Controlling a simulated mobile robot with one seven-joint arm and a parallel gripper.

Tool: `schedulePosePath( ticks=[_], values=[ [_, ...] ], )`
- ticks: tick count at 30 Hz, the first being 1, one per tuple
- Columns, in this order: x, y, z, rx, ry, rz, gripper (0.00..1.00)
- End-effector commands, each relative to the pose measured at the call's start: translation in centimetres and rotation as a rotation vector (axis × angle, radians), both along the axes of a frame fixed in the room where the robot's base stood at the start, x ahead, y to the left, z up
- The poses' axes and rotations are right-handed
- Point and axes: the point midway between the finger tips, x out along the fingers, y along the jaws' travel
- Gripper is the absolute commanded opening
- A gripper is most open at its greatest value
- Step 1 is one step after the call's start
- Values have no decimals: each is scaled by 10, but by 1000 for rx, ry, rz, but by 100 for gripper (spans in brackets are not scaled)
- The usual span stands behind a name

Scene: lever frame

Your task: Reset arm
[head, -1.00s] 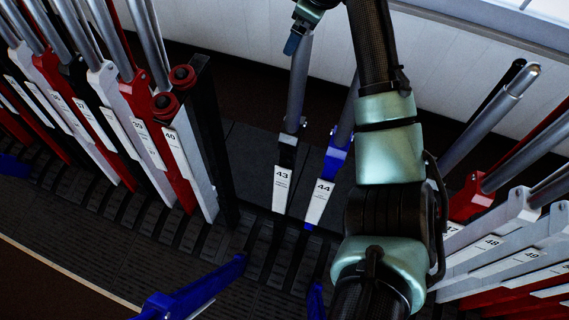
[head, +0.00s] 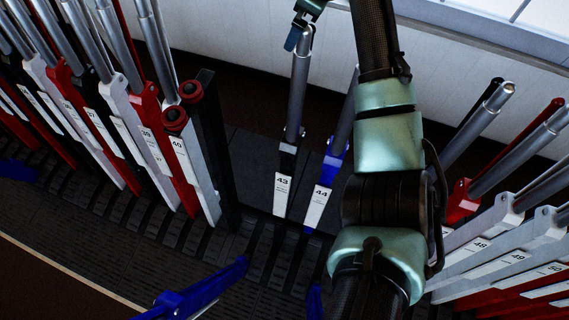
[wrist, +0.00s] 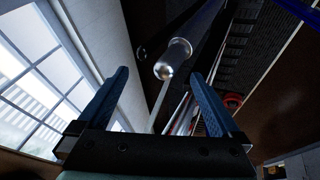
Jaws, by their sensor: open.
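Lever 43 (head: 298,90) stands upright in the head view, a grey metal shaft above a black block and a white plate marked 43. Beside it on the right stands lever 44 (head: 341,125), with a blue block and a white plate; its top is hidden behind my arm. My gripper (head: 298,32) is at the top of lever 43 in the head view. In the wrist view my gripper (wrist: 160,76) has its two blue fingers wide apart. A round metal lever end (wrist: 174,57) shows between and beyond the fingertips, apparently not gripped.
A row of levers with red, white and black blocks (head: 150,125) leans at left. More levers (head: 500,215) stand at right, close to my arm. A blue lever (head: 205,288) lies low in front. A pale wall (head: 240,30) and windows (wrist: 50,75) are behind.

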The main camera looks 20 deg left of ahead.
Motion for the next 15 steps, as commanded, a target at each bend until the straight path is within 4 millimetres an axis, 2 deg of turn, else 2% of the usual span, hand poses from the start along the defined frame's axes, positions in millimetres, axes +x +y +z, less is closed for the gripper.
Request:
schedulePosePath(
  ticks=[1, 4, 15],
  values=[
    [2, 0, 15, -1, 0, -2, 100],
    [4, -1, 26, -1, 0, -4, 100],
    [6, -3, 27, -1, -1, -6, 100]
  ],
)
